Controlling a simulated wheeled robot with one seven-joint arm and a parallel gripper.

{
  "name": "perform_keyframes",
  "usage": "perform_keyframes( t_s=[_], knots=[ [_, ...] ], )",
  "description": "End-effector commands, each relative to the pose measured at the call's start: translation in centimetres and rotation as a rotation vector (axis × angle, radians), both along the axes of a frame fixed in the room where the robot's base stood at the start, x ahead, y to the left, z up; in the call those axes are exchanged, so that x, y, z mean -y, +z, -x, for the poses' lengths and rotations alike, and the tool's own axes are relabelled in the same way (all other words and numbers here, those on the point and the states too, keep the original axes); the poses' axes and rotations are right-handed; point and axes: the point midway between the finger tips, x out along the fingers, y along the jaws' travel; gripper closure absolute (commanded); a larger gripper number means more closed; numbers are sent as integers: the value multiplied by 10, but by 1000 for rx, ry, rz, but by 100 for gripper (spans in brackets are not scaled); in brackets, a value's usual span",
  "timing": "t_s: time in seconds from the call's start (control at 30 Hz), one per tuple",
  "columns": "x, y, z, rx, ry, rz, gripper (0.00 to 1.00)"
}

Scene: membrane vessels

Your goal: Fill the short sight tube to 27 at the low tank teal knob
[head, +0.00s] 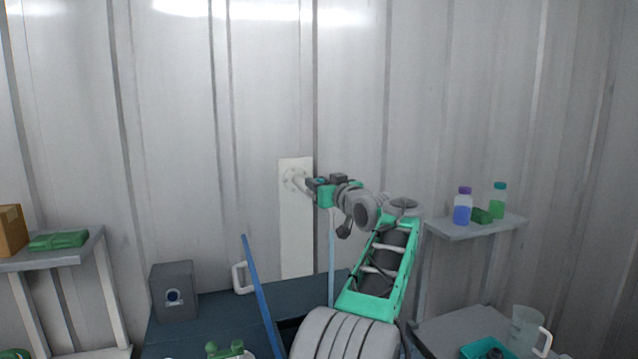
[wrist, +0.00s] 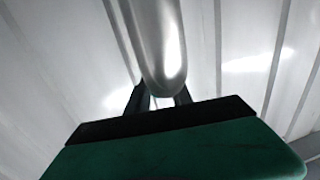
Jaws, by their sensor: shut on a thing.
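My gripper (head: 309,184) is at a white upright panel (head: 296,235) on the back wall. It is shut on a pale grey rounded spout or handle (head: 297,180) that sticks out from a round flange on the panel. In the wrist view the same grey rounded piece (wrist: 160,50) lies between the two dark fingertips (wrist: 160,98). A thin pale vertical tube or post (head: 332,255) shows below my gripper; I cannot tell whether it is the sight tube. A green knob-like fitting (head: 225,350) is cut off at the bottom edge. No scale or liquid level is readable.
A dark bench (head: 215,315) holds a grey box (head: 174,291) with a round dial or lens. A blue bar (head: 260,295) slants up in front. Side shelves hold green cloths (head: 58,240) and bottles (head: 463,207). A clear jug (head: 525,330) stands at lower right.

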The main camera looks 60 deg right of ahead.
Motion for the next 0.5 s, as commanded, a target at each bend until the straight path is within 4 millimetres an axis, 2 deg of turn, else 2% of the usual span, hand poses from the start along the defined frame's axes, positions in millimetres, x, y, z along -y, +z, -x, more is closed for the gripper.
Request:
perform_keyframes(
  t_s=[0.13, 0.17, 0.4, 0.5],
  knots=[
    [0, 0, 0, 1, -1, 1, 100],
    [0, 0, 0, 1, -1, 1, 72],
    [0, 0, 0, 1, -1, 1, 52],
    [0, 1, 0, 1, -1, 1, 51]
  ],
)
